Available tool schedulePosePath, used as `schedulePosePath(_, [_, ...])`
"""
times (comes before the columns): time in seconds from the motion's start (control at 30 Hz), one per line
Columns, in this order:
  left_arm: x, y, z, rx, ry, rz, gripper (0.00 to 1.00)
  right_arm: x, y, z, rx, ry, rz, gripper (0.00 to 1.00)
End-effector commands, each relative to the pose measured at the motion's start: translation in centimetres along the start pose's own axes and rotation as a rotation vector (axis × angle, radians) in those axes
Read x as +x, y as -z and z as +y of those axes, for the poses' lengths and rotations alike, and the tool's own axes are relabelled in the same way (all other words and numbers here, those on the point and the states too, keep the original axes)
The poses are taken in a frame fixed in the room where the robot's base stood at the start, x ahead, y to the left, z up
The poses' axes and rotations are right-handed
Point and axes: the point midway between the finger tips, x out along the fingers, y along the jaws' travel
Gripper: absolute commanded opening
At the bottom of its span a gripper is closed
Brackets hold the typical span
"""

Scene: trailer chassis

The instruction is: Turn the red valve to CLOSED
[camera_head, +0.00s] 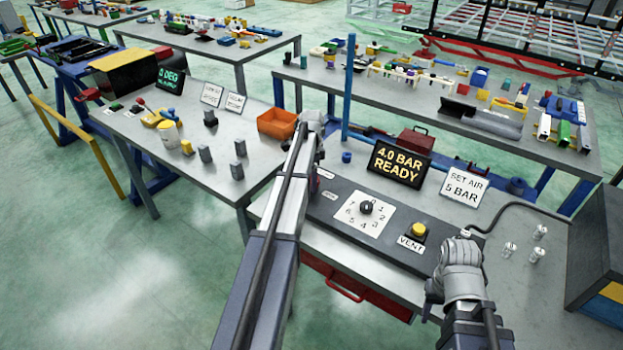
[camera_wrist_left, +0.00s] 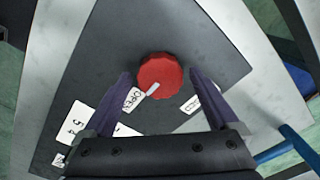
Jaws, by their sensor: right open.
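The red valve (camera_wrist_left: 160,74) is a round knob with a white pointer mark, on a dark panel. In the left wrist view the pointer aims down-left, toward a white label (camera_wrist_left: 133,98) beside the left finger; its letters are only partly legible. A second white label (camera_wrist_left: 190,104) lies by the right finger, partly hidden. My left gripper (camera_wrist_left: 160,80) is open, one finger on each side of the valve with small gaps. In the head view my left gripper (camera_head: 312,135) hides the valve. My right gripper (camera_head: 437,290) is open and empty over the panel's right end.
A numbered dial (camera_head: 366,208) and a yellow VENT button (camera_head: 418,230) share the panel. Signs reading 4.0 BAR READY (camera_head: 399,164) and SET AIR 5 BAR (camera_head: 464,187) stand behind. A blue post (camera_head: 348,90) rises near my left gripper. An orange bin (camera_head: 277,123) is to its left.

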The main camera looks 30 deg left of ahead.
Motion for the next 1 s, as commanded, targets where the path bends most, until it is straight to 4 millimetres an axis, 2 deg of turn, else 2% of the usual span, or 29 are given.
schedulePosePath(0.07, [0.00,0.00,0.00,0.000,0.000,0.000,0.83,0.00,0.00,0.00,0.000,0.000,0.000,0.50])
schedulePosePath(0.67, [0.01,-0.01,0.00,0.000,0.000,0.000,0.15,0.01,0.00,0.00,0.000,0.000,0.000,0.50])
schedulePosePath(0.7, [0.01,-0.01,0.00,0.000,0.000,0.000,0.13,0.01,0.00,0.00,0.000,0.000,0.000,0.50])
schedulePosePath(1.0, [0.01,-0.01,0.00,-0.053,0.000,0.000,0.13,0.01,0.00,0.00,0.000,0.000,0.000,0.50])
